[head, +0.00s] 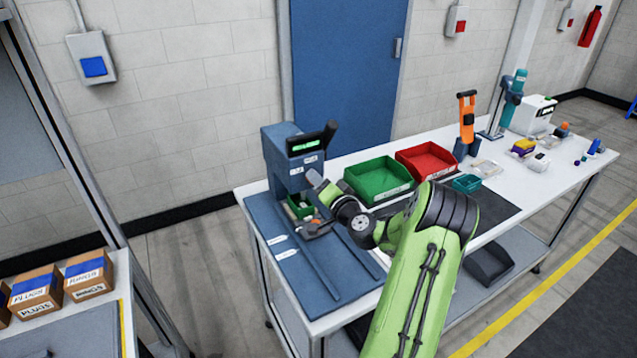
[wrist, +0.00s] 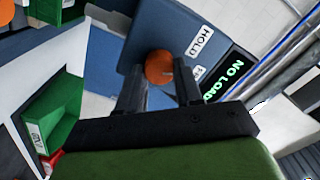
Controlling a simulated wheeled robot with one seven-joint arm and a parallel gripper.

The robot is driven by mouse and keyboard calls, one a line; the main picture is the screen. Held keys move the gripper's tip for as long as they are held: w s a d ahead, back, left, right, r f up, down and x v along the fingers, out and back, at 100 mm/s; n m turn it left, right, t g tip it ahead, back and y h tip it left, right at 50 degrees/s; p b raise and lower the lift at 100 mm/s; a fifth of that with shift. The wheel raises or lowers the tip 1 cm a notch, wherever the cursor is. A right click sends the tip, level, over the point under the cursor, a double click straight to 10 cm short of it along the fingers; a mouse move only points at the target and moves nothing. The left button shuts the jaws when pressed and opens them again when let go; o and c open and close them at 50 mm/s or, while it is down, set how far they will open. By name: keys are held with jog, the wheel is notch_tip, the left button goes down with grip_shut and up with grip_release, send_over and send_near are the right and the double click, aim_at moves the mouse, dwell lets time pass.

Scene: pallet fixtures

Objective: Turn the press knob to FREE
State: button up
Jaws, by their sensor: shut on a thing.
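The blue press (head: 283,155) stands at the left end of the white workbench, with a black lever at its top right. Its green-lit display reads NO LOAD in the wrist view (wrist: 225,80). The round orange press knob (wrist: 158,68) is on the press's blue face, between the fingertips of my gripper (wrist: 159,76), which is shut on it. A HOLD label (wrist: 206,40) sits beside the knob. A second small label (wrist: 198,74) is partly hidden by a finger and its word is unclear. No pointer mark on the knob shows. In the head view my gripper (head: 314,179) reaches the press front and hides the knob.
A small green box (head: 299,207) sits under the press, above a blue railed plate (head: 290,257). A green bin (head: 378,181) and a red bin (head: 427,160) stand to the right, close to my arm. Tools and small parts lie farther right.

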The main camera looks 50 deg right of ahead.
jog(key=shift+f+m+p, duration=0.1)
jog(key=shift+m+p, duration=0.25)
jog(key=shift+m, duration=1.95)
jog(key=o, duration=1)
jog(key=shift+o, duration=0.2)
jog(key=b+v, duration=0.4)
jog(key=v, duration=1.1)
jog(key=shift+s, duration=0.4)
jog(key=shift+a, duration=0.1)
